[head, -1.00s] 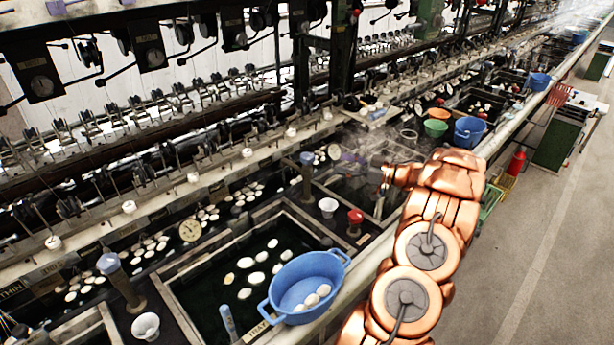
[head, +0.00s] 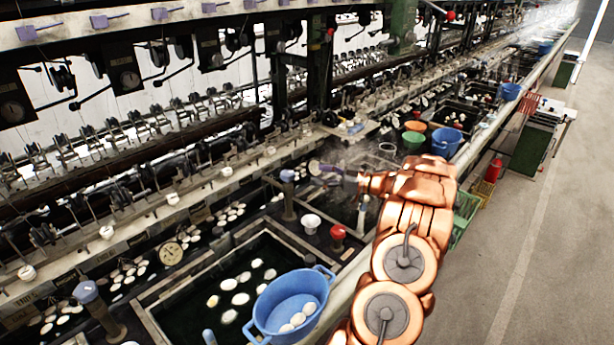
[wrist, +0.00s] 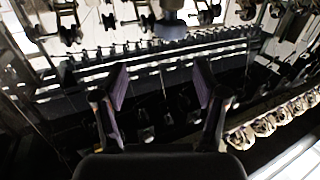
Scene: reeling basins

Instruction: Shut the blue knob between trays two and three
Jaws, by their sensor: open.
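A blue knob (head: 287,176) tops a dark upright post at the near tray's far right corner. A second blue knob (head: 86,292) stands on a post at the lower left. I cannot read tray numbers at either knob, nor tell whether either is shut. My gripper (head: 328,169) is just right of the first knob in the head view, apart from it and partly blurred by steam. In the wrist view my gripper (wrist: 161,90) is open and empty, its purple-padded fingers wide apart. A blue-grey thing (wrist: 172,27) at the top there may be a knob.
A red knob (head: 337,232) and a white cup (head: 311,223) stand near the first blue knob. A blue basin (head: 270,318) with pale cocoons sits on the near tray's edge. Reeling machinery (head: 150,135) lines the left. The floor (head: 540,240) at right is clear.

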